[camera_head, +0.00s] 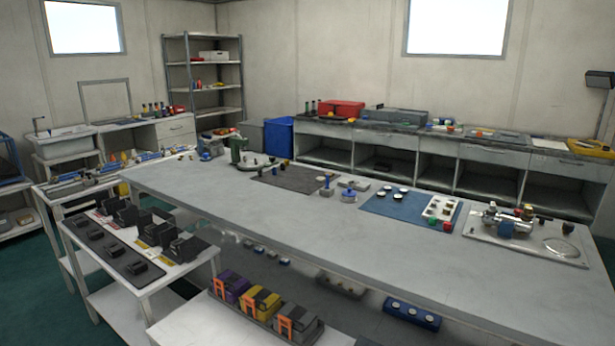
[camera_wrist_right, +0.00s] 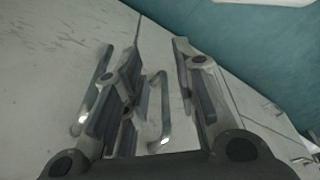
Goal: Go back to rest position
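My right gripper (camera_wrist_right: 160,72) shows in the right wrist view. Its two fingers stand apart with a gap between them, and I see nothing held. Behind the fingers are pale panels with bar handles (camera_wrist_right: 160,120), and the view is dim. Neither gripper shows in the head view, and my left gripper is not in any view. The long grey workbench (camera_head: 300,215) stands clear of any arm in the head view.
The bench carries a blue mat (camera_head: 388,213), a dark mat (camera_head: 288,177) and a metal tray (camera_head: 540,245) with fittings. A low white table (camera_head: 140,282) with black devices stands left. Cabinets (camera_head: 435,170) line the back wall. Green floor (camera_head: 35,285) shows at left.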

